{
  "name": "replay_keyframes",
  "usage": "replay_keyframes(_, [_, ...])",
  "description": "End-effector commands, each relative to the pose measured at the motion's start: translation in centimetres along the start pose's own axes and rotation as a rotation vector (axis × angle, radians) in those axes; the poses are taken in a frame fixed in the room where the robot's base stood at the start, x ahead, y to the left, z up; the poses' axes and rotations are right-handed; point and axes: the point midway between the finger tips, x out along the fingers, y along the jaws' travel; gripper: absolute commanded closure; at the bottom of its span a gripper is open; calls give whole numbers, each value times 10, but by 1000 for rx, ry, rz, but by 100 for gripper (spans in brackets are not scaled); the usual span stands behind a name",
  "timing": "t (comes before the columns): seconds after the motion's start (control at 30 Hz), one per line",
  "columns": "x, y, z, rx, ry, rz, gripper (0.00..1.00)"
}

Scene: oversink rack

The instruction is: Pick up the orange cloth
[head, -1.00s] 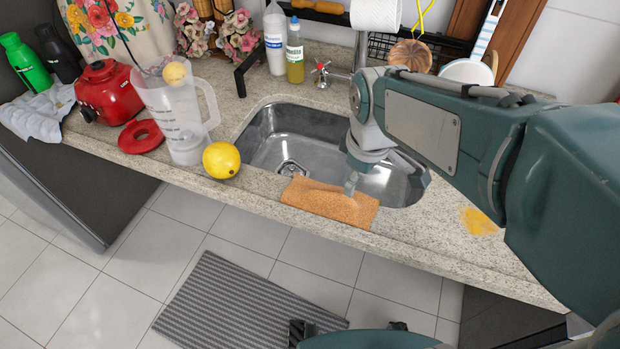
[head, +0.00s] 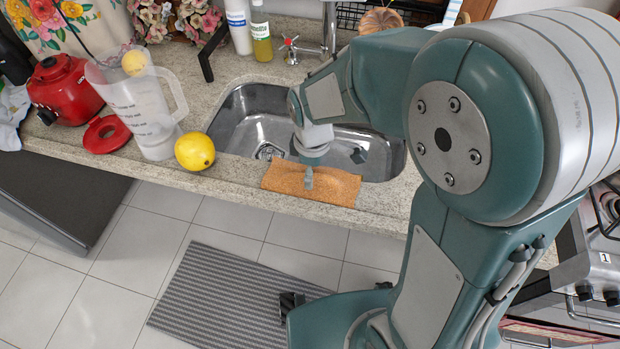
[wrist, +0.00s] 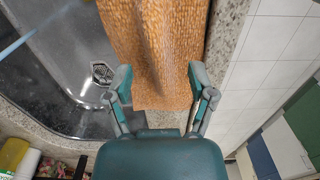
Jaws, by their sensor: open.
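The orange cloth (head: 312,184) lies flat along the front edge of the sink, on the granite counter. It also shows in the wrist view (wrist: 158,50), running up from between my fingers. My gripper (wrist: 158,80) is open, with one finger on each side of the cloth's near end. In the head view my gripper (head: 309,180) points down at the middle of the cloth. Whether the fingertips touch the cloth I cannot tell.
The steel sink (head: 232,125) lies just behind the cloth. A yellow lemon (head: 195,151), a clear blender jug (head: 140,105) and a red blender base (head: 64,90) stand to the left. A stove (head: 606,235) is at the right. The counter's front edge drops to the floor.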

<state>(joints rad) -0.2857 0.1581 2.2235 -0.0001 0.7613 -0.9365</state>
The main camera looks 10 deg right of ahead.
Motion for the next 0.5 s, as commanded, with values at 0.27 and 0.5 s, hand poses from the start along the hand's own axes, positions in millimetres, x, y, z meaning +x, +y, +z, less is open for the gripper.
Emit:
replay_keyframes(0.27, [19, 0, 0, 0, 1, 1, 29])
replay_keyframes(0.5, [19, 0, 0, 0, 1, 1, 78])
